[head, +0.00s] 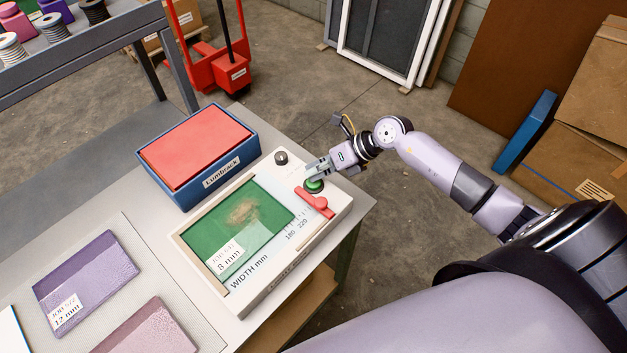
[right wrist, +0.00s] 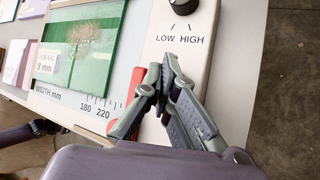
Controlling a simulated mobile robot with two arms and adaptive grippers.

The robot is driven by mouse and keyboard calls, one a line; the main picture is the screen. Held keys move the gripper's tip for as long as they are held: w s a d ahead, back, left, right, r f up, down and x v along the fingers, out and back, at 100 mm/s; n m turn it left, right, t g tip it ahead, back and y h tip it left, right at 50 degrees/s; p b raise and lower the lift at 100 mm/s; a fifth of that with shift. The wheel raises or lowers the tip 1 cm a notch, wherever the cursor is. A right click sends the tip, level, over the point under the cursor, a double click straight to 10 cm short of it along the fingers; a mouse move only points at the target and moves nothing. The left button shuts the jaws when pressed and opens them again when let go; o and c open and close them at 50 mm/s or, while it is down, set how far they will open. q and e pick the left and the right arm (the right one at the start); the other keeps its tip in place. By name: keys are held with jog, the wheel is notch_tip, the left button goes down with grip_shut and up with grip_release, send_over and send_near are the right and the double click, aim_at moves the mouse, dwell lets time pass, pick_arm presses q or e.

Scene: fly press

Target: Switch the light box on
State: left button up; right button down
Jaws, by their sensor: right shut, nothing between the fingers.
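The light box (head: 259,297) is a pale case on the table, with a green plate (head: 226,235) marked 8 mm on its face. It also shows in the right wrist view (right wrist: 205,62). A green round button (head: 314,187) sits on its right strip, between a dark knob (head: 281,158) and a red lever (head: 316,203). My right gripper (head: 312,176) is shut and empty, with its tips right over the button; I cannot tell if they touch it. In the right wrist view the fingers (right wrist: 163,76) hide the button.
A blue crate (head: 206,188) with a red top, labelled Lumbrack, stands behind the light box. Purple and pink plates (head: 87,281) lie on a mat at left. A red pallet jack (head: 222,66) stands beyond the table.

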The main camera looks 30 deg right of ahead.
jog(key=shift+f, duration=0.15)
dwell(0.4)
jog(key=shift+r+p, duration=0.4)
jog(key=shift+r, duration=0.2)
jog(key=shift+r, duration=0.15)
notch_tip(320, 180, up, 6)
jog(key=p, duration=0.4)
dwell(0.3)
